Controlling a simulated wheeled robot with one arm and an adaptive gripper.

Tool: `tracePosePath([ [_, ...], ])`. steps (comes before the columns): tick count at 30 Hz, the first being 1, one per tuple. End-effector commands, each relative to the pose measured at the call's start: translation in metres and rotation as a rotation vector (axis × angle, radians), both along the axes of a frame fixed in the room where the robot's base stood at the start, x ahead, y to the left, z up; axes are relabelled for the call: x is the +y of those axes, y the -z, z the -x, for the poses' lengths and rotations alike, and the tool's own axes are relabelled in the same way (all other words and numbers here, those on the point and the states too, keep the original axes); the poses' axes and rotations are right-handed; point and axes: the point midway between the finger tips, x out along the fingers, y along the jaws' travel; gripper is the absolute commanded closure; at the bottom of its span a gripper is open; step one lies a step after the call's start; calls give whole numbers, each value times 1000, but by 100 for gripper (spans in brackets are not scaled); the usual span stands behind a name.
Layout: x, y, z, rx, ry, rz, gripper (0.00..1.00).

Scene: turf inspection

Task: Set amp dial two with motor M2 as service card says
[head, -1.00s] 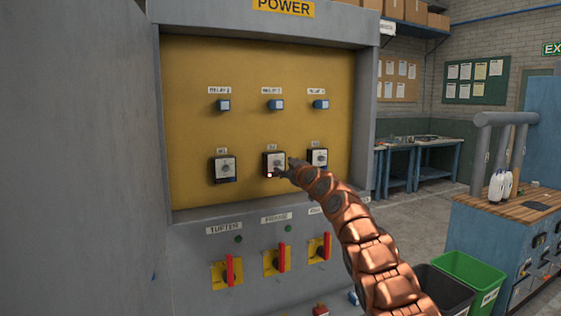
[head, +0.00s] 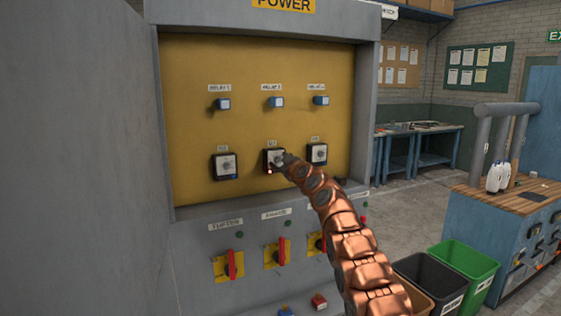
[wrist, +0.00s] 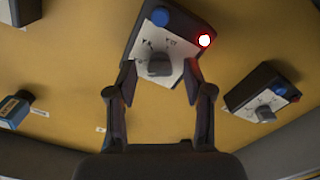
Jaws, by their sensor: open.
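The middle amp dial (head: 274,160) sits in the lower row on the yellow panel, between the left dial (head: 225,166) and the right dial (head: 317,153). Its label is too small to read surely. In the wrist view the dial box (wrist: 165,40) has a white face, a grey knob (wrist: 160,64), a blue button and a lit red lamp (wrist: 205,40). My gripper (wrist: 159,78) is open, its two fingers at either side of the knob, apart from it. In the head view my gripper (head: 284,161) is at the dial and partly hides it. The service card is not identifiable.
Blue relay buttons (head: 276,102) sit above the dials. Red-handled switches (head: 281,251) are below, close under my arm. A second dial (wrist: 262,93) is near the right finger in the wrist view. Bins (head: 464,275) and a blue workbench (head: 500,225) stand at the right.

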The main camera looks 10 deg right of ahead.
Motion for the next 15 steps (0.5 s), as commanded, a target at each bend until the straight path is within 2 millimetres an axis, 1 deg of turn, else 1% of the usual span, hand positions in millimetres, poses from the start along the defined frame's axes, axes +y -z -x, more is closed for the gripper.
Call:
tracePosePath([
  [4, 0, 0, 0, 0, 0, 0, 50],
  [15, 0, 0, 0, 1, -1, -1, 88],
])
